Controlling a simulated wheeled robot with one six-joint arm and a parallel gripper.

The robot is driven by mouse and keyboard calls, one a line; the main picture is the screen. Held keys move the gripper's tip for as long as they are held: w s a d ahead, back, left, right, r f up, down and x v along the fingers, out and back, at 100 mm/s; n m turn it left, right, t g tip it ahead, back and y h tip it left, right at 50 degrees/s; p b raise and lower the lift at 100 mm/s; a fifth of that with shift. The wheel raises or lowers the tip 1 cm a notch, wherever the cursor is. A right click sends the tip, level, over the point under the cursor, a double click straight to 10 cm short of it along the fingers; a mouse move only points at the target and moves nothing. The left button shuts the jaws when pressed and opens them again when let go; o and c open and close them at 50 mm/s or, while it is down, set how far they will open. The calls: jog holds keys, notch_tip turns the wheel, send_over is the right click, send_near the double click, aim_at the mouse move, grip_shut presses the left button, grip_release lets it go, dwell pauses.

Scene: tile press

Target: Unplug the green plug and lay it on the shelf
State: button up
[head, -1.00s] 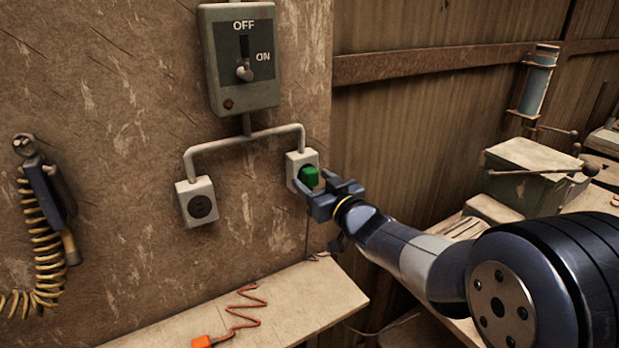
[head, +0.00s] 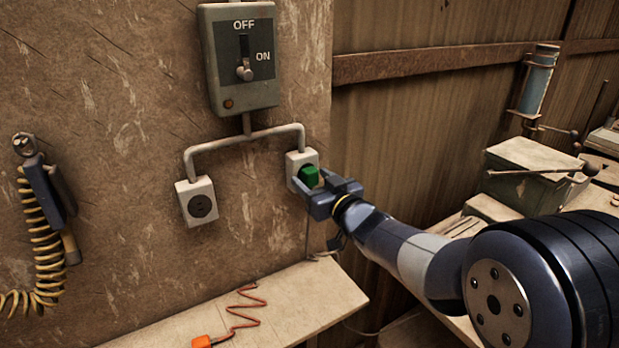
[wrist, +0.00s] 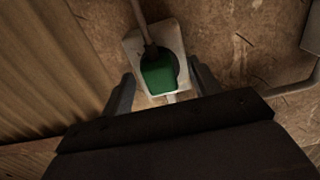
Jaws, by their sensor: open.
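The green plug (head: 308,176) sits in the right wall socket (head: 293,160). In the wrist view the green plug (wrist: 158,76) is in the socket's round face, with its cord running off toward the top of the picture. My gripper (head: 318,190) is at the plug. Its two fingers (wrist: 162,88) stand open, one on each side of the plug, with gaps between them and it. The shelf (head: 300,303) is below on the wall.
An orange plug (head: 202,341) with a coiled cord lies on the shelf; the right part of the shelf is mostly clear. The left socket (head: 200,203) is empty. A switch box (head: 240,60), its lever pointing down at ON, hangs above. A coiled yellow hose (head: 42,240) hangs at left.

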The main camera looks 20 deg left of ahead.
jog(key=shift+c, duration=0.5)
grip_shut()
dwell(0.3)
jog(key=shift+d, duration=0.1)
jog(key=shift+v, duration=2.95)
jog(key=s+a+f+b, duration=0.1)
jog(key=f+b, duration=0.6)
jog(key=b, duration=0.1)
jog(key=a+f+b, duration=0.1)
jog(key=f+b, duration=0.7)
jog(key=s+a+f+b, duration=0.1)
jog(key=f+b, duration=0.7)
jog(key=b, duration=0.1)
jog(key=shift+s+a+f, duration=0.1)
jog(key=shift+s+f, duration=0.05)
jog(key=shift+s, duration=0.2)
